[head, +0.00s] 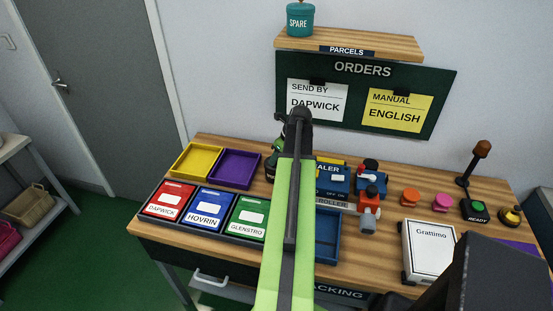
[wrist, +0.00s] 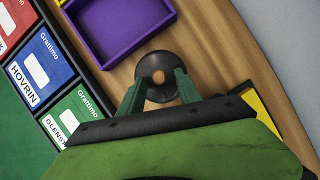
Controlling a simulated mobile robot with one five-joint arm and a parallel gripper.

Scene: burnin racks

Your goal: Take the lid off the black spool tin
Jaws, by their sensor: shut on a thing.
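A black round thing (wrist: 153,62), which looks like the lid of the black spool tin seen from above, shows in the wrist view. It has a tan round spot at its middle. My gripper (wrist: 161,92) has its two green fingers on either side of this middle and is shut on it.
A purple tray (head: 234,168) and a yellow tray (head: 196,160) lie at the back left. Red (head: 168,200), blue (head: 212,209) and green (head: 248,219) boxes stand in front of them. A blue sealer (head: 333,180) is close on the right, and a white Grattimo box (head: 429,252) lies farther right.

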